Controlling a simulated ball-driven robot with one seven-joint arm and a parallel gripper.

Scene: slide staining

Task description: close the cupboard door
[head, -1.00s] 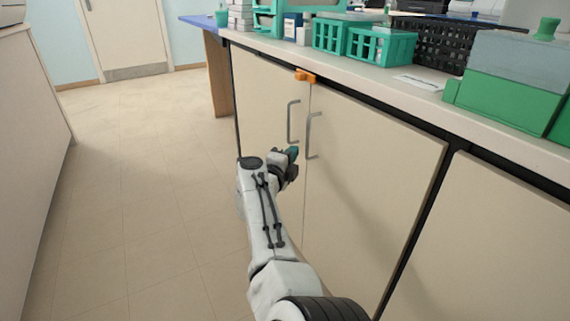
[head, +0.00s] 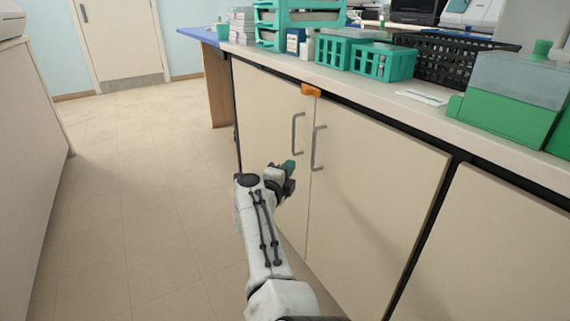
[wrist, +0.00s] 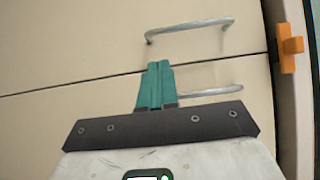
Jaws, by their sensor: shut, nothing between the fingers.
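The cupboard under the counter has a left door (head: 262,125) and a right door (head: 375,190), both pale cream. They meet at a thin vertical seam and look almost flush; I cannot tell whether a small gap is left. Each has a grey bar handle, the left one (head: 294,134) and the right one (head: 315,148). An orange catch (head: 311,90) sits at the top of the seam and also shows in the wrist view (wrist: 290,47). My gripper (head: 290,165) is shut and empty, just below the left handle. In the wrist view its teal fingertips (wrist: 159,66) point at the doors near the seam, between the handles; contact is unclear.
The countertop (head: 390,92) above holds teal baskets (head: 383,62), a black crate (head: 450,60) and a green box (head: 505,115). Another cupboard front (head: 505,240) stands to the right. The floor (head: 140,190) to the left is clear.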

